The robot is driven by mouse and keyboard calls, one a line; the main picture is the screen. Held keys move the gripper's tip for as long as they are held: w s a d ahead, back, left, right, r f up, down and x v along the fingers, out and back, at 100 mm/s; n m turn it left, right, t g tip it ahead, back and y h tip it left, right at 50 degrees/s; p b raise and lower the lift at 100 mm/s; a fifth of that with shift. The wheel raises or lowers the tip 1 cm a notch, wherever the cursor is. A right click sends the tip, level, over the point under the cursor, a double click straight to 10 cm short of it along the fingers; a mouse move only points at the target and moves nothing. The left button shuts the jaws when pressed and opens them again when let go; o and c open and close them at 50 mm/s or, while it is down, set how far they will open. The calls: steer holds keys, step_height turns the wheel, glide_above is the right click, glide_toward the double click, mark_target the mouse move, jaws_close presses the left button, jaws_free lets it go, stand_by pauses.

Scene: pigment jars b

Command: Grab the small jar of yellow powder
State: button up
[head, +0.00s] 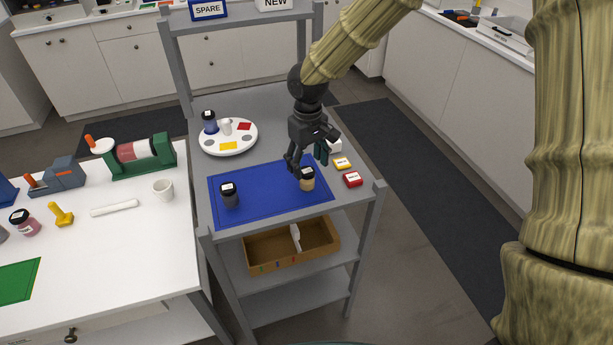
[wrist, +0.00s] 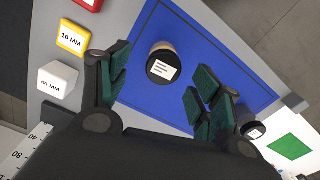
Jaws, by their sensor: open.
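The small jar of yellow powder (head: 307,179) has a black lid with a white label and stands upright on the blue mat (head: 262,186), near its right side. In the wrist view the same jar (wrist: 162,64) shows mostly its lid, between and beyond the fingers. My gripper (head: 309,160) is open above and just behind the jar in the head view. In the wrist view my gripper's green-padded fingers (wrist: 160,90) are spread wide with nothing between their pads. I cannot tell the exact height gap to the jar.
A dark jar (head: 230,196) stands at the mat's left. Yellow (head: 342,163) and red (head: 353,180) blocks sit right of the mat. A white round palette (head: 228,137) with a blue jar (head: 209,122) is behind. A wooden box (head: 292,246) is on the shelf below.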

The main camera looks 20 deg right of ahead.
mark_target(307, 170)
steer(key=shift+f, duration=0.3)
steer(key=shift+s+f+p, duration=0.15)
steer(key=shift+f+p, duration=0.2)
steer(key=shift+a+f+p, duration=0.1)
steer(key=shift+f+p, duration=0.8)
steer(key=shift+f, duration=1.4)
steer(key=c, duration=1.1)
